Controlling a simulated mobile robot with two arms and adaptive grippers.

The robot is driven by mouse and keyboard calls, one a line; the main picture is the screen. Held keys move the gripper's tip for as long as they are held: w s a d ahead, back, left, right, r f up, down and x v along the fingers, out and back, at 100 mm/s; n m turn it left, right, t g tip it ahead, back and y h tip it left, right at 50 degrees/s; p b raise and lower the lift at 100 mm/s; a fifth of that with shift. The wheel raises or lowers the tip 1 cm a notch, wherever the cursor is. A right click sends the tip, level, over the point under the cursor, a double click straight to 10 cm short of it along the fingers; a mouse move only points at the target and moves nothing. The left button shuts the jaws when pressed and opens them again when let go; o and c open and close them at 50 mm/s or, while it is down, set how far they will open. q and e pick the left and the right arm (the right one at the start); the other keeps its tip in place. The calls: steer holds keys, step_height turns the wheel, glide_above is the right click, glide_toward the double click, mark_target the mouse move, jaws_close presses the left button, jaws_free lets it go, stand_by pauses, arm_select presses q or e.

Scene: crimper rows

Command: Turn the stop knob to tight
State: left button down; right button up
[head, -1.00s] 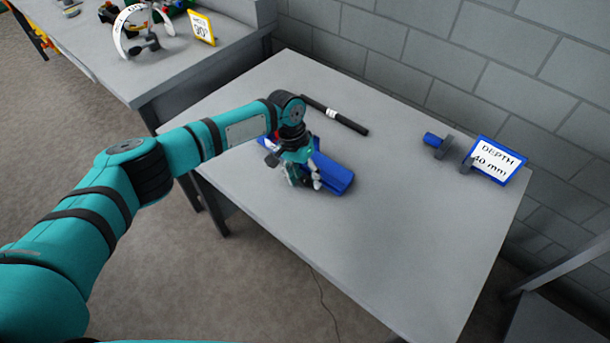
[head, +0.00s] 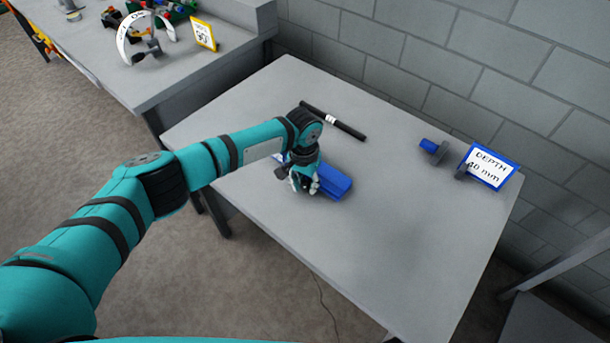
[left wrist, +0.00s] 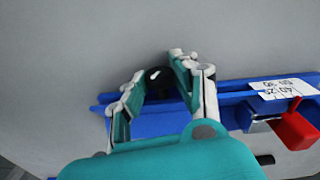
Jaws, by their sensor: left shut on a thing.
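A long blue tool body (head: 334,184) lies on the grey table; it also shows in the left wrist view (left wrist: 160,124). A round black knob (left wrist: 158,82) sits at its edge, between the fingers of my left gripper (head: 304,187). In the left wrist view the fingers (left wrist: 158,86) close on the knob from both sides. A white label (left wrist: 285,87) with printed numbers and a red block (left wrist: 298,127) on a metal piece are at the right of the body. In the head view the gripper hides the knob. My right gripper is out of view.
A black rod (head: 333,121) with a white band lies behind the tool. A blue and grey part (head: 433,150) and a "DEPTH 40 mm" sign (head: 490,167) stand at the table's right. Another bench (head: 180,75) with several items is at the back left. The front of the table is clear.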

arm_select(q)
steer(key=shift+d+t+y+p, duration=0.1)
steer(key=shift+t+y+p, duration=0.5)
steer(key=shift+y, duration=0.2)
steer(key=c, duration=1)
jaws_free()
steer(key=shift+r, duration=0.15)
steer(key=r, duration=0.4)
steer(key=s+d+r, duration=0.1)
steer(key=r, duration=0.6)
steer(key=shift+s+d+r, duration=0.15)
steer(key=shift+s+r, duration=0.1)
steer(key=shift+r, duration=0.05)
